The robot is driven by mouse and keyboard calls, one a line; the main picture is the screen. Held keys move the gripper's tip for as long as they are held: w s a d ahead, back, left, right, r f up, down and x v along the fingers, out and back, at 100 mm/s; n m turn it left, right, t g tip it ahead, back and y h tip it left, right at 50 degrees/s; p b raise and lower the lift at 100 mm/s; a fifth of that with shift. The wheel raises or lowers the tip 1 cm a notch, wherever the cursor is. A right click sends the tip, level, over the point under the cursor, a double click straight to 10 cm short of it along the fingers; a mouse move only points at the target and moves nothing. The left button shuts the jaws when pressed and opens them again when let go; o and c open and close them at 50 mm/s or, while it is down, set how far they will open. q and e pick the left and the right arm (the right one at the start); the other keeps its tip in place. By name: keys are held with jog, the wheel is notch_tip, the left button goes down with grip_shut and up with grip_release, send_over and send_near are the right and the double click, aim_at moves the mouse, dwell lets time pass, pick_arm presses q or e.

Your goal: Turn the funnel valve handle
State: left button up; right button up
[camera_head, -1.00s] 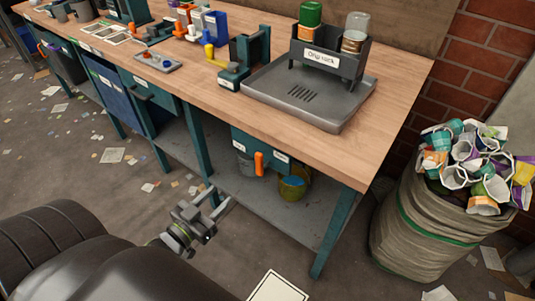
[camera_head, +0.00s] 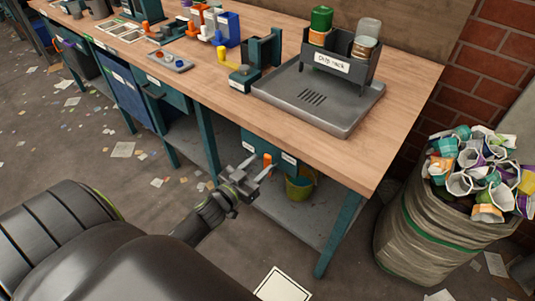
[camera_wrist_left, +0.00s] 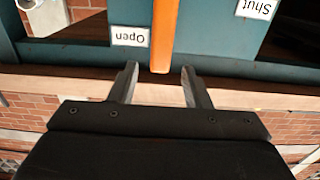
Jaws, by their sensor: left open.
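The orange valve handle (camera_head: 267,159) hangs under the bench top at a teal funnel box (camera_head: 262,147). In the left wrist view the handle (camera_wrist_left: 163,35) is a straight orange bar, beside the "Open" label (camera_wrist_left: 130,37) and away from the "Shut" label (camera_wrist_left: 256,9). My left gripper (camera_head: 260,168) is open at the handle in the head view. In the wrist view its fingertips (camera_wrist_left: 159,69) stand either side of the handle's end, with visible gaps. The box's inside and the valve body are hidden. My right gripper is not in view.
A yellow-green bucket (camera_head: 299,190) stands on the lower shelf (camera_head: 285,214) beneath the box. A bench leg (camera_head: 338,236) is to the right. The drip rack (camera_head: 338,63) stands on a grey tray (camera_head: 340,118) on the bench. A full sack (camera_head: 415,235) stands at right.

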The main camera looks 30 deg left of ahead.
aim_at(266, 160)
pick_arm(q)
jog(key=shift+w+d, duration=0.2)
jog(key=shift+w, duration=2.05)
grip_shut()
